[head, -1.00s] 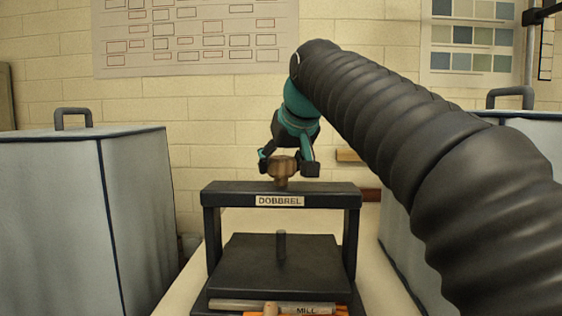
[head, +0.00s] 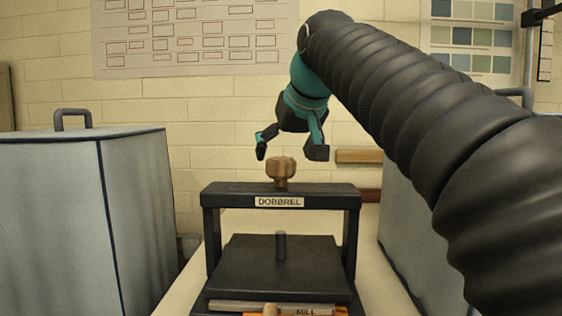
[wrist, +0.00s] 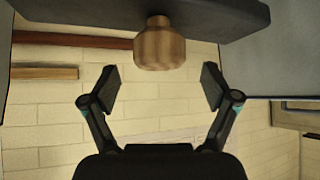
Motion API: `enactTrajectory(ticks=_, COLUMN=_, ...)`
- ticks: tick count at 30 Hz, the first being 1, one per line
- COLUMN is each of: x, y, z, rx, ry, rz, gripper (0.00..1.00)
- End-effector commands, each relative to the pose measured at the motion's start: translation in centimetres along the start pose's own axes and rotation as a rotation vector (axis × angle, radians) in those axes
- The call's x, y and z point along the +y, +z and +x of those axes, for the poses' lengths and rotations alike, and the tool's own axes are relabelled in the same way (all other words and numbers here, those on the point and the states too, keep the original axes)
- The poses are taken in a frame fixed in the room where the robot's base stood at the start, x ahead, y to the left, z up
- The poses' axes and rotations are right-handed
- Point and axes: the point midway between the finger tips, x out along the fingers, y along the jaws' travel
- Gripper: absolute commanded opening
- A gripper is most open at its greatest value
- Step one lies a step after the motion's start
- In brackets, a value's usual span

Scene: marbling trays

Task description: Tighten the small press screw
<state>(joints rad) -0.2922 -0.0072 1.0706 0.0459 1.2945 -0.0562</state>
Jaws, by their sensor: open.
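The small press (head: 228,190) is a black frame labelled DOBBREL, standing on the pale table. The wooden knob of its screw (head: 281,169) stands on top of the crossbar, and the lower screw end shows above the black platen (head: 265,270). My gripper (head: 290,152) is open and empty, above the knob and apart from it. In the wrist view the knob (wrist: 159,46) hangs from the dark crossbar (wrist: 215,15), centred beyond the gap between my open fingertips (wrist: 158,88). Nothing is between the fingers.
Grey covered boxes with handles stand at the left (head: 60,220) and right (head: 400,215) of the press. A bar labelled MILL (head: 305,310) lies at the press's front. A wooden strip (head: 358,156) is on the brick wall behind.

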Motion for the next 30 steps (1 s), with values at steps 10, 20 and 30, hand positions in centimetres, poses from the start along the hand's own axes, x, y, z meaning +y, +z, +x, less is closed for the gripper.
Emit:
enactTrajectory(ticks=10, x=0.0, y=0.0, z=-6.2, rx=0.001, ry=0.0, rz=0.0, gripper=0.87)
enactTrajectory(ticks=20, x=0.0, y=0.1, z=-7.7, rx=-0.001, ry=0.0, rz=0.0, gripper=0.87)
enactTrajectory(ticks=30, x=-0.1, y=0.0, z=-7.7, rx=-0.001, ry=0.0, rz=0.0, gripper=0.87)
